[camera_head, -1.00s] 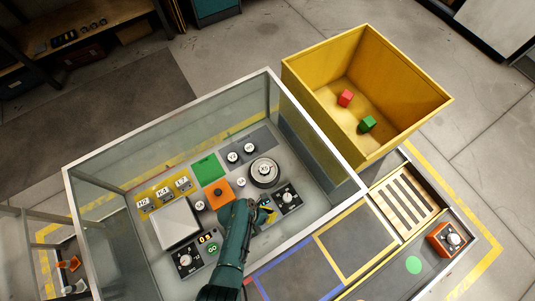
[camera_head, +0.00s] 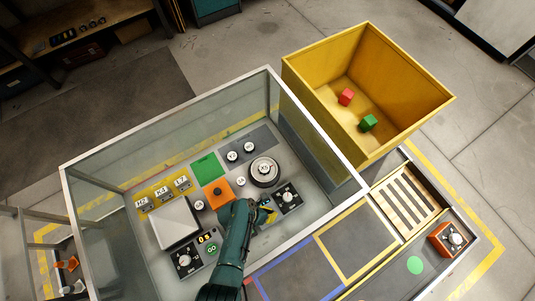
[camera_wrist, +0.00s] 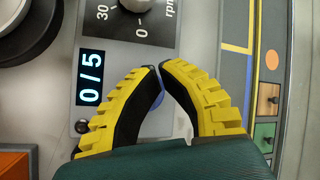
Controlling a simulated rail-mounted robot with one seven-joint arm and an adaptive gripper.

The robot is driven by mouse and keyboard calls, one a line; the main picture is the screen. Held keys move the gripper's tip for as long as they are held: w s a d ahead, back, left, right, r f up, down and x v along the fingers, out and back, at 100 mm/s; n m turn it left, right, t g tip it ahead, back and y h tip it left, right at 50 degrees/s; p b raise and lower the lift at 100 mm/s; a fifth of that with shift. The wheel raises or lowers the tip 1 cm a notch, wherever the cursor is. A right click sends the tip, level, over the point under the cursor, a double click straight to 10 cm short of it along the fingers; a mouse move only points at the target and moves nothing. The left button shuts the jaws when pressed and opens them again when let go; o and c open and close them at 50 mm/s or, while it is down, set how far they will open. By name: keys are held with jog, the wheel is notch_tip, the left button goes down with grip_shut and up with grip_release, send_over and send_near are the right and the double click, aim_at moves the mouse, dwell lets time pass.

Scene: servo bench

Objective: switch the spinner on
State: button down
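The spinner, a round grey device with a dark rim (camera_head: 264,170), sits on the bench inside the glass-walled enclosure. Part of its round edge shows at the top left of the wrist view (camera_wrist: 22,35). Beside it is a control box with a dial (camera_head: 288,196); in the wrist view the dial (camera_wrist: 137,5) is marked rpm. In the head view my gripper (camera_head: 267,211) is just below the control box.
The glass enclosure's rim (camera_head: 318,142) surrounds the work area. An orange block (camera_head: 217,192), a green pad (camera_head: 206,167) and a grey box (camera_head: 175,222) are left of my gripper. A yellow bin (camera_head: 400,128) holds red and green cubes. Another dial box (camera_head: 185,261) stands at lower left.

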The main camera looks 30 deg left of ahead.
jog(key=shift+f+b, duration=0.3)
jog(key=shift+f, duration=0.05)
jog(key=shift+r, duration=0.15)
jog(key=shift+r+p, duration=0.9)
jog(key=shift+p, duration=0.2)
notch_tip(320, 180, up, 6)
jog(key=p, duration=0.6)
